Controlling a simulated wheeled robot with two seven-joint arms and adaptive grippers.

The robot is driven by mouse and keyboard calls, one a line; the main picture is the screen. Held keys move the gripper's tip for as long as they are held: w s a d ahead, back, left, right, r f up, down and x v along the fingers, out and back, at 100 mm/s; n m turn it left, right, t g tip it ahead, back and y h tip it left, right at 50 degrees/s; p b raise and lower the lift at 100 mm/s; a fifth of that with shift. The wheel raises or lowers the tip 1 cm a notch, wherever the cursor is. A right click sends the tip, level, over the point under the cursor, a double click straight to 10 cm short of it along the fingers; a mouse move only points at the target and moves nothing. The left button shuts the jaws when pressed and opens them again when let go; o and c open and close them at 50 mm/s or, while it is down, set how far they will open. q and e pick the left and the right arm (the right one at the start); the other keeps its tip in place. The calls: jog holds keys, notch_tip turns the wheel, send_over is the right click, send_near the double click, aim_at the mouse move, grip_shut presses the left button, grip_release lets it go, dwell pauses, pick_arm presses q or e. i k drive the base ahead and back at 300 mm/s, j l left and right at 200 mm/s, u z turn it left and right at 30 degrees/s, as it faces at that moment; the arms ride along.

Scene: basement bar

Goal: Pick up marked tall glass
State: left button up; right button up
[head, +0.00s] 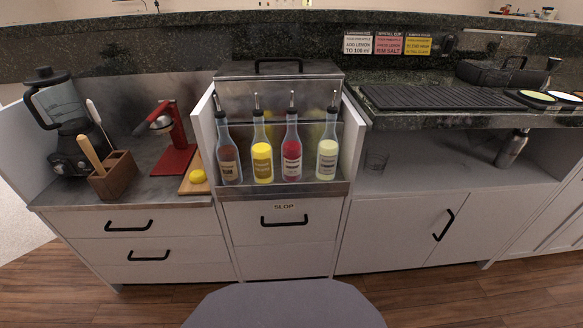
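No other drinking glass is clearly visible. Neither of my grippers is in the head view.
A blender (65,120), wooden holder (113,176) and red press (176,150) are on the left counter. A steel shaker (511,149) stands right.

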aim_at(509, 51)
jog(key=z, duration=1.4)
